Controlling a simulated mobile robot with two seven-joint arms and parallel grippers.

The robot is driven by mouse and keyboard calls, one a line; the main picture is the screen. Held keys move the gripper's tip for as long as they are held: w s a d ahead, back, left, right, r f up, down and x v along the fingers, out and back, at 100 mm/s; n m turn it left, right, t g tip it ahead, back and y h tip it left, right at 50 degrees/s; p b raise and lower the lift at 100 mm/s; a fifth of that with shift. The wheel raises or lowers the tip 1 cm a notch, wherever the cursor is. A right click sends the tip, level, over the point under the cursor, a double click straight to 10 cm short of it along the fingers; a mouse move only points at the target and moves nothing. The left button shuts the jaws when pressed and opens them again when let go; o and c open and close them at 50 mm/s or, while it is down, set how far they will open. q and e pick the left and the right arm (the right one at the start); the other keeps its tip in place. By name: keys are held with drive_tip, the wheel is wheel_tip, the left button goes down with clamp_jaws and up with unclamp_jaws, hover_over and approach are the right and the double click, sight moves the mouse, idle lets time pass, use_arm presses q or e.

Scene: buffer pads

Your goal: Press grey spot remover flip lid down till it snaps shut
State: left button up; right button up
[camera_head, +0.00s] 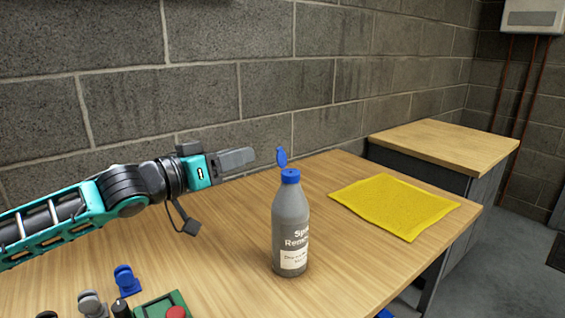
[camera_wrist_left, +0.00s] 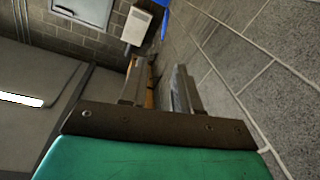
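The grey spot remover bottle (camera_head: 291,235) stands upright on the wooden table. Its blue flip lid (camera_head: 282,157) is open, standing up above the blue cap (camera_head: 290,176). My left gripper (camera_head: 252,156) is just left of the raised lid, at about its height, apart from it in the picture. In the left wrist view the two fingers (camera_wrist_left: 158,80) stand apart with nothing between them. A blue piece at the top edge of that view may be the lid; only a bit shows. My right gripper is not in view.
A yellow cloth (camera_head: 394,206) lies on the table (camera_head: 215,262) right of the bottle. Several small items, including a green box with a red button (camera_head: 165,306), are at the front left. A block wall (camera_head: 210,110) runs behind. A second bench (camera_head: 445,147) stands back right.

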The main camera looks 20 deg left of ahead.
sight(282, 157)
use_arm(q)
drive_tip(key=f+p+x, duration=0.1)
drive_tip(key=x, duration=1.2)
idle(0.4)
clamp_jaws()
